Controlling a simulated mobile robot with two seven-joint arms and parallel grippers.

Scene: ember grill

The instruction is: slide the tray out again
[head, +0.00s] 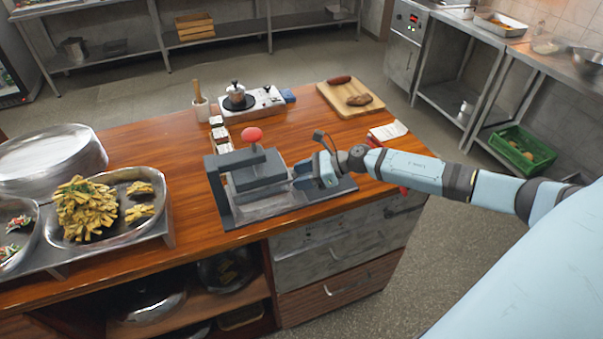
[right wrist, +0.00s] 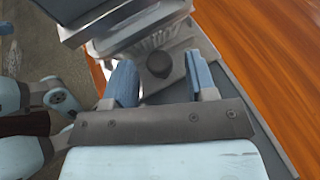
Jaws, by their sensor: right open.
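A grey press-like device (head: 232,168) with a red ball knob (head: 253,135) on top stands on the wooden counter. Its metal tray (right wrist: 150,42) shows in the right wrist view, with a round dark knob (right wrist: 159,65) at its near end. My right gripper (head: 302,176) is at the right side of the device, low over its grey base. In the right wrist view its two blue fingers (right wrist: 161,83) are apart, one on each side of the knob, with visible gaps. How far the tray sits inside the device is partly hidden. My left gripper is not in view.
A burner with a moka pot (head: 236,95) and a cutting board (head: 363,105) with food stand behind. A large platter of fries (head: 155,226) lies to the left. A white paper (head: 388,131) lies near the counter's right edge. Bare wood lies left of the device.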

